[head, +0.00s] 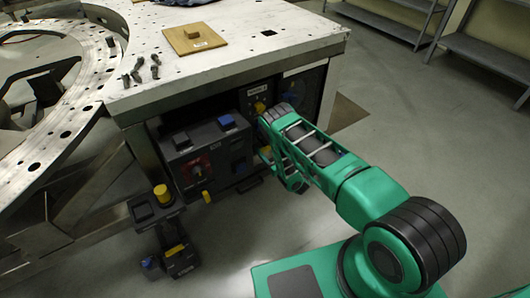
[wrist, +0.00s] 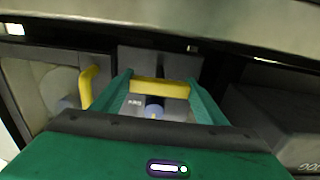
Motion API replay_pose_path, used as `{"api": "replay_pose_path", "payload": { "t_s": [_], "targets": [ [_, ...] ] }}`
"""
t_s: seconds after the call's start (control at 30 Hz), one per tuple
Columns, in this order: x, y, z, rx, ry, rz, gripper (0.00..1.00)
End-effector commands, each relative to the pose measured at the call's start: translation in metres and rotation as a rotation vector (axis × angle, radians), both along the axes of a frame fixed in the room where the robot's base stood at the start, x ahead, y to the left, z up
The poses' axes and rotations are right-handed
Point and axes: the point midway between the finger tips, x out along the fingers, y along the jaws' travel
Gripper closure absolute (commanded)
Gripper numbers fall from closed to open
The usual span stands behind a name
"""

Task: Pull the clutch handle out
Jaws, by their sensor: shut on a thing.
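A yellow bar handle (wrist: 160,88), which I take to be the clutch handle, spans the space between my two green fingers in the wrist view. My gripper (wrist: 160,95) is shut on it, with one finger at each end of the bar. A grey panel with a blue round part (wrist: 154,111) shows behind the handle. In the head view my gripper (head: 268,157) is at the panel under the metal table, partly hidden by my arm. How far the handle stands out cannot be told.
Another yellow handle (wrist: 88,86) stands close to the left of my gripper in the wrist view. A dark control box (head: 205,152) is left of my arm. The metal table's edge (head: 235,76) overhangs. Open floor (head: 430,150) lies to the right.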

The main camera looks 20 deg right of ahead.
Motion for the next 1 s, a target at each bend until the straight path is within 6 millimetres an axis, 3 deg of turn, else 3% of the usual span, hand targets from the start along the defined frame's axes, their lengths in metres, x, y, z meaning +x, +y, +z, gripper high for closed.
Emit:
{"api": "replay_pose_path", "payload": {
  "t_s": [0.17,0.2,0.27,0.67,1.0],
  "targets": [
    [-0.003,-0.001,-0.003,-0.004,0.009,0.0,0.74],
    [-0.003,0.0,-0.003,-0.004,0.009,0.0,0.27],
    [-0.003,0.001,-0.003,-0.005,0.009,0.002,0.15],
    [-0.008,0.006,-0.002,-0.005,0.008,0.008,0.15],
    [-0.063,-0.012,-0.003,-0.004,0.01,0.007,0.15]
  ]
}}
